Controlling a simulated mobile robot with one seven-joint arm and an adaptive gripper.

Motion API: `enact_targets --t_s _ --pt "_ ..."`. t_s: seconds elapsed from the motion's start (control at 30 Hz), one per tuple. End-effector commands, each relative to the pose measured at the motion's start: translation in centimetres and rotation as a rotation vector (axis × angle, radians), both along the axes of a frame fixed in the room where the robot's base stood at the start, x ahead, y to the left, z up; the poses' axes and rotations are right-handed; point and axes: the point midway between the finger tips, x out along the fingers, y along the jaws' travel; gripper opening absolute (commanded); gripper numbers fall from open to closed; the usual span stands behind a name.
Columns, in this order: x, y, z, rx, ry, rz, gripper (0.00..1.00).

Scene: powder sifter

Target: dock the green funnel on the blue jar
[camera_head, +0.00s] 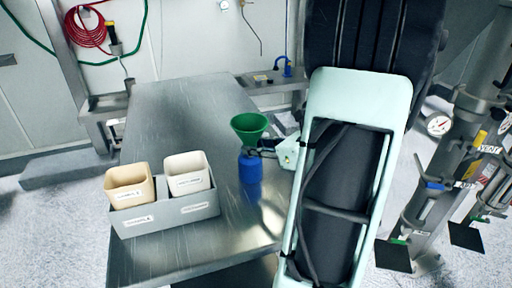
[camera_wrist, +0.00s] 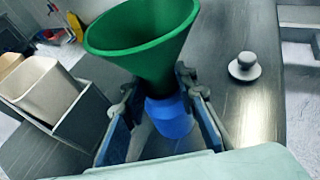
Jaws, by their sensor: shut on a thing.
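The green funnel (camera_head: 249,126) is upright, wide mouth up, directly above the blue jar (camera_head: 250,168) on the metal table. In the wrist view the funnel (camera_wrist: 145,35) has its narrow lower part between the fingers of my gripper (camera_wrist: 157,86), which is shut on it. The jar (camera_wrist: 169,117) shows just below the funnel between the fingers. In the head view my gripper (camera_head: 267,149) comes in from the right at the height of the funnel's lower end. The funnel's spout is hidden, so I cannot tell whether it is seated in the jar's mouth.
A grey holder (camera_head: 168,213) with a tan bin (camera_head: 129,183) and a white bin (camera_head: 188,174) stands to the left on the table (camera_head: 180,105). A grey round knob-like piece (camera_wrist: 245,67) stands right of the funnel in the wrist view. The table behind the jar is clear.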

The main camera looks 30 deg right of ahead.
Motion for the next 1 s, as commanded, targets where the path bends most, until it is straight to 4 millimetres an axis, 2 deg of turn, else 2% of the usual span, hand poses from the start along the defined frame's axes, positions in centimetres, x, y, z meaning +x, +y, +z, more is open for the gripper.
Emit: enact_targets --t_s 0.03,0.27,0.3,0.33,0.73,1.0 --pt "-0.3 0.0 -0.9 0.000 0.017 -0.002 0.03" --pt "-0.4 0.1 -1.8 0.003 0.023 -0.002 0.03" --pt "-0.4 0.1 -1.7 0.004 0.024 -0.001 0.30" --pt "-0.4 0.1 -1.7 0.005 0.024 -0.001 0.33" --pt "-0.5 0.1 -1.8 0.006 0.026 -0.003 0.34" --pt "-2.3 -0.6 -1.0 0.006 0.026 -0.008 0.34"
